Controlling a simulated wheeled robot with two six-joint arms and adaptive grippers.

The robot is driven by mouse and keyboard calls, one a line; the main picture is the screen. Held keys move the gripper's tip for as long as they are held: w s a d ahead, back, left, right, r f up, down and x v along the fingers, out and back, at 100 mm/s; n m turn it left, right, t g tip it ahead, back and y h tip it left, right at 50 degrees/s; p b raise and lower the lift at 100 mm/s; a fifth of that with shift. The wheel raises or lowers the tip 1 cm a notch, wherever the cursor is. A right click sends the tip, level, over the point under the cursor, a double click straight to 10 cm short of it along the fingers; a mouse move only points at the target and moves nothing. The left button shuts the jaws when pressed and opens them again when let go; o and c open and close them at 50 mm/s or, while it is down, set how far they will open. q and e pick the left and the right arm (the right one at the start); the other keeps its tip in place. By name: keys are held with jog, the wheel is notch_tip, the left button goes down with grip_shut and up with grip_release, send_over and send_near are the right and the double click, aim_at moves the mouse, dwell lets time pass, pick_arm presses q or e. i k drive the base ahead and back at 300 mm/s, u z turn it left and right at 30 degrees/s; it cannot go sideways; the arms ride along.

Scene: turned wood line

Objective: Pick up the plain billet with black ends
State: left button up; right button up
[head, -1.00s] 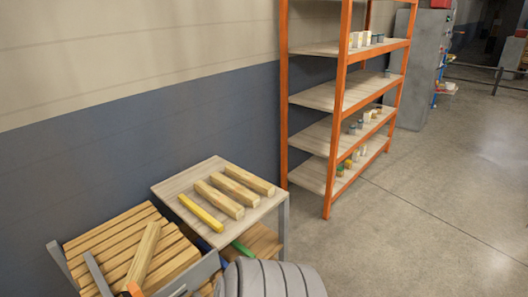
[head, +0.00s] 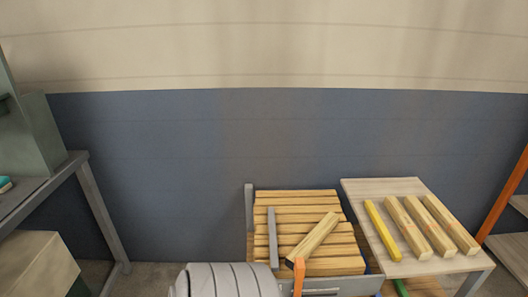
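Several plain wooden billets lie side by side in a stack (head: 270,209) in a grey-posted rack at lower centre. One loose billet (head: 313,239) lies slantwise on top of them. On the light-topped side table (head: 358,187) to the right lie three plain wooden billets, the left one (head: 408,229), the middle one (head: 427,226) and the right one (head: 451,225). A thinner yellow strip (head: 382,231) lies at their left. Neither gripper shows in the head view.
An upright orange piece (head: 298,276) stands at the rack's front, by the loose billet's near end. A grey bench (head: 93,207) stands at left, with a tan box (head: 36,267) below it. An orange shelf post (head: 505,198) is at the right edge. A blue-and-cream wall closes the back.

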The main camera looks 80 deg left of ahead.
aim_at(310, 243)
jog(key=u, duration=0.2)
jog(key=i, duration=1.4)
jog(key=u, duration=1)
